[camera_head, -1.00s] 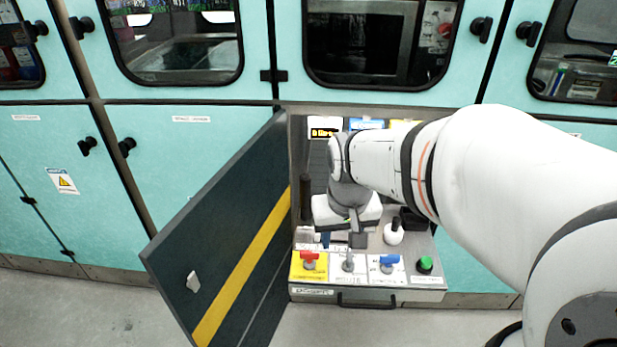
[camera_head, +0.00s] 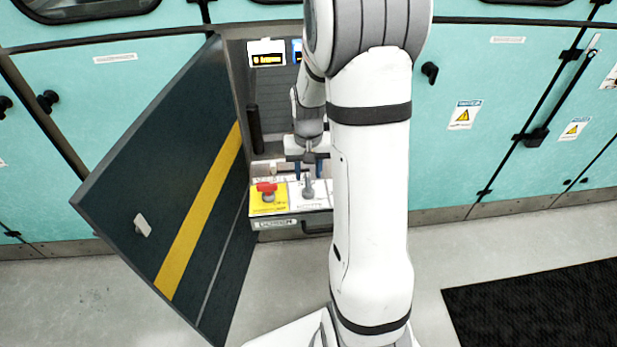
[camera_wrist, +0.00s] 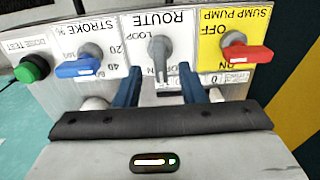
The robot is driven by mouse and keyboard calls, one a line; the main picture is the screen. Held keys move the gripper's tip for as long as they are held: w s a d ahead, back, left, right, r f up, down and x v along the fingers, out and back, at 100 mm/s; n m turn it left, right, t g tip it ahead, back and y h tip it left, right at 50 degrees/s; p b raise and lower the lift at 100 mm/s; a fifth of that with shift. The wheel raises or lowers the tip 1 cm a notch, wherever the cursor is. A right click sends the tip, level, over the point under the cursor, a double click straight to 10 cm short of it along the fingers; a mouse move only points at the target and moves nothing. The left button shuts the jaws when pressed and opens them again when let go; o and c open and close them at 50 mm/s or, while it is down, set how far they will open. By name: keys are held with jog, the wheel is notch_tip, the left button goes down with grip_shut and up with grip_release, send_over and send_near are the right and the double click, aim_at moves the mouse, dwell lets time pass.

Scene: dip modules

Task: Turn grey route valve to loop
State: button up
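The grey route valve (camera_wrist: 160,62) stands on a white plate marked ROUTE in the wrist view, upside down there. Its handle points toward my gripper in that view. In the head view the grey valve (camera_head: 307,187) sits right of the red-handled one. My gripper (camera_wrist: 162,88) is open and empty, its blue fingers apart on either side of the handle's line, near its end; contact cannot be told. In the head view my gripper (camera_head: 307,170) is just behind the valve.
A red sump pump valve (camera_wrist: 246,52) and a blue stroke valve (camera_wrist: 82,65) flank the grey one. A green button (camera_wrist: 32,69) is farther left. The open dark cabinet door (camera_head: 160,200) stands left of the panel. My arm covers the panel's right part.

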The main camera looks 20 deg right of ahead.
aim_at(308, 180)
jog(key=shift+f, duration=1.5)
jog(key=shift+c, duration=0.4)
grip_shut()
